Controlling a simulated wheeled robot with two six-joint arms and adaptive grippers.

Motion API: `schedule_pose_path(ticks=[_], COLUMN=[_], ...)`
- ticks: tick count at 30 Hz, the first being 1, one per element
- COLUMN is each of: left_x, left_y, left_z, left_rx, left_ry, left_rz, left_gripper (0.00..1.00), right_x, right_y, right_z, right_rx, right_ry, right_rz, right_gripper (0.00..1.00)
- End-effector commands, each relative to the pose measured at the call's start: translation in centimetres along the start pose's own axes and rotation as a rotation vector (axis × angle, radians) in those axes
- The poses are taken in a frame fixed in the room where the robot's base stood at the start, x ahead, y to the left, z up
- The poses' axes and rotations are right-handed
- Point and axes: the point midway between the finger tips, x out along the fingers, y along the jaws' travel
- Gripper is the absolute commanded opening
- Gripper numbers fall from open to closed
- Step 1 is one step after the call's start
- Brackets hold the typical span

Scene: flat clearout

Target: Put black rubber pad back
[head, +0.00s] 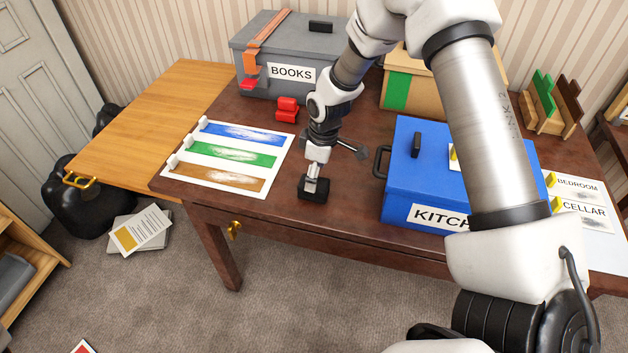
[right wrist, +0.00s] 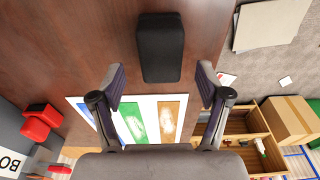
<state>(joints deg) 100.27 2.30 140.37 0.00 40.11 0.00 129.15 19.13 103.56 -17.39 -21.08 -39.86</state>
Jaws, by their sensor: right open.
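The black rubber pad (right wrist: 160,47) is a dark block on the brown table (right wrist: 75,50), near its front edge. In the right wrist view my right gripper (right wrist: 161,80) is open, with one finger on each side of the pad's line and a gap to both. The pad's far part reaches beyond the fingertips. In the head view the right gripper (head: 314,180) points down over the pad (head: 314,196) and partly hides it. I cannot tell whether they touch. My left gripper is not in view.
A sheet with blue, green and brown strips (head: 282,172) lies left of the gripper. A blue KITCHEN box (head: 400,180) stands close on the right. A grey BOOKS box (head: 250,75) and red object (head: 287,110) are behind. Bare table shows in front of the strip sheet.

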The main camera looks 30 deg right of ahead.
Motion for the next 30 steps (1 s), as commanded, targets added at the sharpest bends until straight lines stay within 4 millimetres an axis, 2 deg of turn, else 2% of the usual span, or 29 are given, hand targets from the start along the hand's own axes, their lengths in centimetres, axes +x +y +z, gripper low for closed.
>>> schedule_pose_path(ticks=[1,6,11,30], left_x=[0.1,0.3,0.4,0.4], left_y=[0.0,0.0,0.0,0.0], left_z=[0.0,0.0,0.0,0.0], left_rx=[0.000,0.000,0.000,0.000], left_ry=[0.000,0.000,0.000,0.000], left_rz=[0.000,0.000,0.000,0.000], left_gripper=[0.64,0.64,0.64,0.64], right_x=[-1.4,-5.8,-8.2,-8.7], right_y=[0.1,0.1,0.0,0.0], right_z=[-0.1,-0.1,0.0,0.0], right_rx=[0.000,0.001,0.001,0.001], right_ry=[0.005,0.004,0.002,0.000], right_rz=[0.002,0.002,0.001,0.000], right_gripper=[0.76,0.76,0.76,0.76])
